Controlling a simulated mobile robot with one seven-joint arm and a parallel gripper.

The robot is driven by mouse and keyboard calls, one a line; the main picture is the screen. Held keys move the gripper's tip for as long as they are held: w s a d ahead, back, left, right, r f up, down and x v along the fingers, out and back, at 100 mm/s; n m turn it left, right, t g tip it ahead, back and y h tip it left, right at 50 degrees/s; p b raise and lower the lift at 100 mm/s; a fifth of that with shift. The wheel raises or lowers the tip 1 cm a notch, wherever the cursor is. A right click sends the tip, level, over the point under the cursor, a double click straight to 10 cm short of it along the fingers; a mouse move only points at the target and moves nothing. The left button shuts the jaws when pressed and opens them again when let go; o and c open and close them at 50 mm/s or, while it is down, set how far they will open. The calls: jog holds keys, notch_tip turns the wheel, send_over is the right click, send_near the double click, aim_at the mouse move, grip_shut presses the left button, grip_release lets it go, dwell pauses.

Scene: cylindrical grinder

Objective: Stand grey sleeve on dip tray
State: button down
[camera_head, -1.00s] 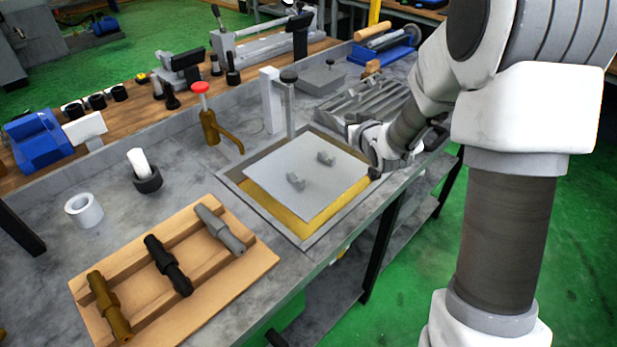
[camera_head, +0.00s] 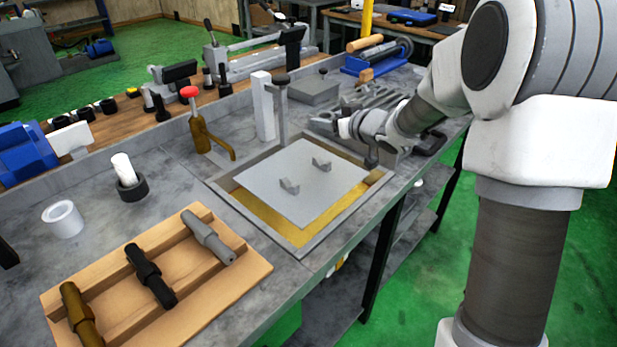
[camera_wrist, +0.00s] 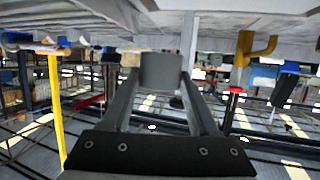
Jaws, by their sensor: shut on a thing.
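My gripper (camera_wrist: 162,105) is shut on the grey sleeve (camera_wrist: 160,72), a plain grey cylinder held between the fingertips in the wrist view. In the head view my gripper (camera_head: 326,124) is beyond the far right side of the dip tray; the sleeve is too small and cluttered there to make out clearly. The dip tray (camera_head: 300,205) is a flat light-grey plate in a square basin with yellow contents. Two small grey blocks (camera_head: 289,186) sit on the plate. No sleeve stands on it.
A grey post with a dark knob (camera_head: 281,100) and a white block (camera_head: 262,105) stand behind the basin. A red-topped brass pump (camera_head: 200,125) is to the left. A wooden rack (camera_head: 235,270) with three shafts is at the front.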

jog(key=b, duration=0.3)
send_over(310, 182)
notch_tip(310, 182, down, 5)
jog(key=shift+w+f, duration=0.1)
jog(key=shift+w, duration=0.05)
jog(key=shift+f+b, duration=0.65)
jog(key=shift+f, duration=1.3)
jog(key=shift+f+b, duration=0.25)
jog(key=shift+b, duration=0.05)
jog(key=shift+c, duration=0.7)
grip_release()
jog(key=shift+r, duration=0.15)
